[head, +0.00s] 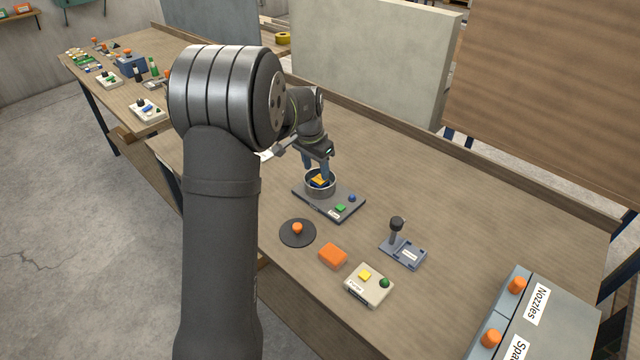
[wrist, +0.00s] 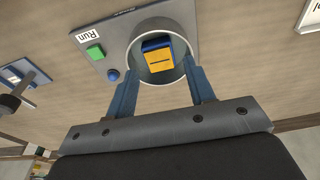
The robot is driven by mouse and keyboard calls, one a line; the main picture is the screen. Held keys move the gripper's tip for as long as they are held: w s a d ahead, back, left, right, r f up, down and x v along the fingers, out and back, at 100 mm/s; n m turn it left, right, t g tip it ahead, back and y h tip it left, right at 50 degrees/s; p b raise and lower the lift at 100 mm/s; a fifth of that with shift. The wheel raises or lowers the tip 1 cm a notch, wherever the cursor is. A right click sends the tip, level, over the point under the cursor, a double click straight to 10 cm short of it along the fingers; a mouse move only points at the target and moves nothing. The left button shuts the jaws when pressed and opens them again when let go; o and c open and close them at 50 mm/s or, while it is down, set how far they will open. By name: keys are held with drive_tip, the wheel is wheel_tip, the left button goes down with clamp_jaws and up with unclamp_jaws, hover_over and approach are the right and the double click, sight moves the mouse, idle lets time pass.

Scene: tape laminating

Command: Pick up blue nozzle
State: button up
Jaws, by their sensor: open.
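A small block with a blue edge and a yellow-orange face with a dark line (wrist: 158,59) sits inside a round metal cup (wrist: 140,75) in the wrist view. I cannot tell for certain that it is the blue nozzle. In the head view the yellow and blue piece (head: 319,181) shows inside the cup (head: 320,191). My gripper (wrist: 160,67) is open, its blue fingers apart at the cup's near side. In the head view my gripper (head: 317,170) points down at the cup. Any contact with the block is not clear.
The cup stands on a grey plate (head: 343,213) with green and blue buttons. Nearby are a black disc (head: 287,239) with an orange knob, an orange block (head: 333,256), a button box (head: 368,292) and a lever stand (head: 403,254). Labelled bins (head: 560,310) stand at right.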

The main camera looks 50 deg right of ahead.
sight(320, 179)
drive_tip(key=f, duration=0.2)
drive_tip(key=d+f, duration=0.1)
drive_tip(key=f, duration=0.1)
drive_tip(key=shift+s+d+f, duration=0.1)
drive_tip(key=shift+d+f, duration=0.05)
drive_tip(key=shift+f, duration=0.1)
drive_tip(key=c, duration=0.8)
drive_tip(key=shift+r, duration=0.1)
